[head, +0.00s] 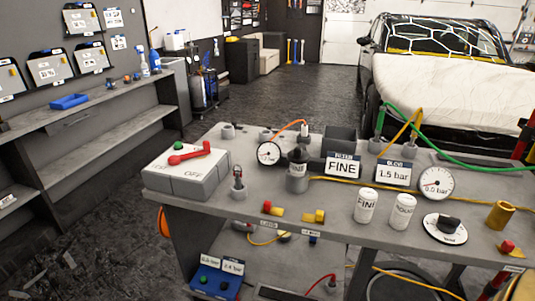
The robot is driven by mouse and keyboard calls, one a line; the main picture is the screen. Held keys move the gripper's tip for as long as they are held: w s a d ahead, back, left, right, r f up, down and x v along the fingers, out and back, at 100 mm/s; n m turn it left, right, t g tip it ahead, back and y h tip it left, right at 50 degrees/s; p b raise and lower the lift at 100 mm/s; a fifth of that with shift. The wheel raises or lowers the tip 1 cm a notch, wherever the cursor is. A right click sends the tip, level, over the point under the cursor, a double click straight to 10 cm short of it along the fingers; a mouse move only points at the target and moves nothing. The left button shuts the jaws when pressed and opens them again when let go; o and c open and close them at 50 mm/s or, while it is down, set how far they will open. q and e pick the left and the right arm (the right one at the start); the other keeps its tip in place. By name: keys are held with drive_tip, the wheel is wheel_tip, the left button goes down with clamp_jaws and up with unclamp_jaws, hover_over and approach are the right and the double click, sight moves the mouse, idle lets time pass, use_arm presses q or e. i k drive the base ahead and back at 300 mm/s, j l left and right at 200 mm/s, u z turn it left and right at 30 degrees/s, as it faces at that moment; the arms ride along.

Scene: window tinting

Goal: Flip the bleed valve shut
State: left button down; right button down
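No part is labelled legibly as the bleed valve, so I cannot tell which fitting it is. The lever lies across the box top. A small fitting with a red and dark top (238,182) stands right of it. Small red-and-yellow fittings (272,209) lie near the front edge, and a red-capped one (508,247) sits at the right front. Neither of my grippers is clearly in view.
A covered car (450,85) stands behind. Shelving (85,127) lines the left wall; dark floor between is open.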

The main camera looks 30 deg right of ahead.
sight(319, 214)
drive_tip(key=k+z, duration=0.2)
drive_tip(key=z, duration=0.95)
drive_tip(key=j, duration=0.1)
